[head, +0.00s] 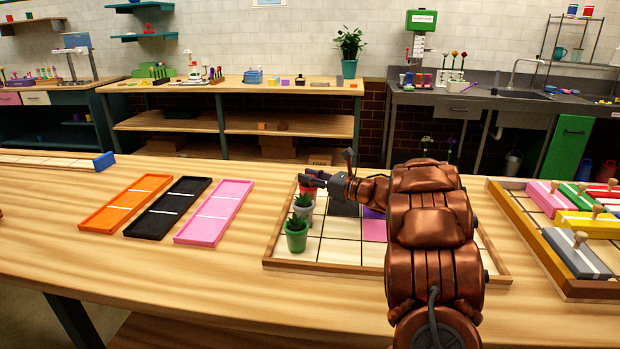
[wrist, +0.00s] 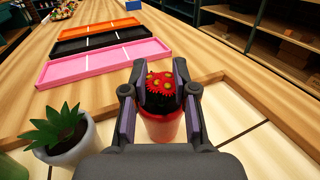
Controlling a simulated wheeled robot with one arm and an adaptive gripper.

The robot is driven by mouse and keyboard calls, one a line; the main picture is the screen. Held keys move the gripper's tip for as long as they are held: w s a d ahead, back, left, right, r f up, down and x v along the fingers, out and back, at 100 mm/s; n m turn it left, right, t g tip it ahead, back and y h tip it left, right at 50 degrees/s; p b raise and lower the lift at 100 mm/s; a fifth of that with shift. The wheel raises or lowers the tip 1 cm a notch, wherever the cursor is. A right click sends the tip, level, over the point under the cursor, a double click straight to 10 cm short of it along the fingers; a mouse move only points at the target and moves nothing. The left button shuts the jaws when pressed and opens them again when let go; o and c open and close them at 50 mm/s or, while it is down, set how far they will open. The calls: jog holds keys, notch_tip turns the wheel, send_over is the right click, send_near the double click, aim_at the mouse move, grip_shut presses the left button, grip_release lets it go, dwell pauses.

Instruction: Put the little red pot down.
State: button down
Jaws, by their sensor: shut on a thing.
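The little red pot (wrist: 161,128) holds red flowers with yellow centres. My gripper (wrist: 159,78) is shut around it in the wrist view, with one finger on each side. In the head view the red pot (head: 307,191) shows at the tip of my gripper (head: 318,181), near the far left corner of a wooden tray (head: 338,267) with a pale grid. I cannot tell whether the pot's base touches the tray.
A grey pot (head: 303,212) and a green pot (head: 296,240), both with plants, stand in the tray's left column. Pink (head: 213,214), black (head: 167,208) and orange (head: 124,205) trays lie to the left, empty. A box of coloured blocks (head: 560,262) lies to the right.

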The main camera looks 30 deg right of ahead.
jog(key=c, duration=0.9)
grip_release()
jog(key=shift+r+p, duration=0.2)
jog(key=shift+p, duration=0.2)
jog(key=b+v, duration=0.2)
jog(key=v, duration=1)
jog(key=shift+f, duration=0.15)
